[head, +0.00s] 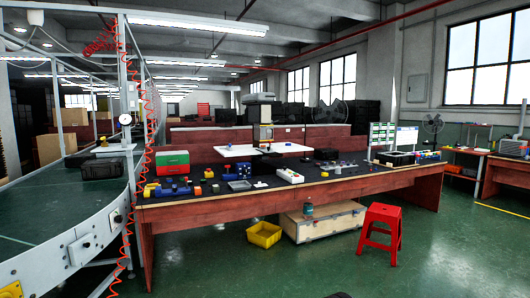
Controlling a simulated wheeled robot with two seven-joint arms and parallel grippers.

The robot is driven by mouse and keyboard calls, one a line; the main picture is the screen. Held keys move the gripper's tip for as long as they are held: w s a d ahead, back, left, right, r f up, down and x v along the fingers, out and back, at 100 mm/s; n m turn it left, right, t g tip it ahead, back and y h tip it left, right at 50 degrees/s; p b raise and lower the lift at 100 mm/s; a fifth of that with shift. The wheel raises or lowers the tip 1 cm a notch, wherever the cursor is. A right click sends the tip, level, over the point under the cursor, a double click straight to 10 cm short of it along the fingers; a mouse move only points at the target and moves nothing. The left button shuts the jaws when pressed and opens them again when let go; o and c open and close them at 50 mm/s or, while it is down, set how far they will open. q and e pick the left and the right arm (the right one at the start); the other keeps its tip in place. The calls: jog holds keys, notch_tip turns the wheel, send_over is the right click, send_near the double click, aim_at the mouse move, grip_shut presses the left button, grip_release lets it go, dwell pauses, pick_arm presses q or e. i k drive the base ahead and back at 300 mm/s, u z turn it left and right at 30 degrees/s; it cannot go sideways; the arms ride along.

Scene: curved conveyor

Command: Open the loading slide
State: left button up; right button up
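I cannot clearly pick out a loading slide in the head view. The curved conveyor (40,229) runs along the left side, with a dark green belt and a pale metal side wall. A black case (102,168) lies on its belt. A round gauge (125,119) sits on a metal post beside the conveyor. Neither of my grippers shows in this view.
A long wooden workbench (200,211) with tools and small parts stands in the middle. A red stool (381,232), a yellow bin (264,234) and a wooden crate (323,221) stand on the floor. A red coiled hose (147,100) hangs by the conveyor.

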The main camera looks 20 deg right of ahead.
aim_at(268, 148)
jog(key=z, duration=0.05)
jog(key=i, duration=0.9)
jog(key=z, duration=0.5)
jog(key=i, duration=2.6)
jog(key=z, duration=0.9)
jog(key=i, duration=1.4)
jog(key=z, duration=0.25)
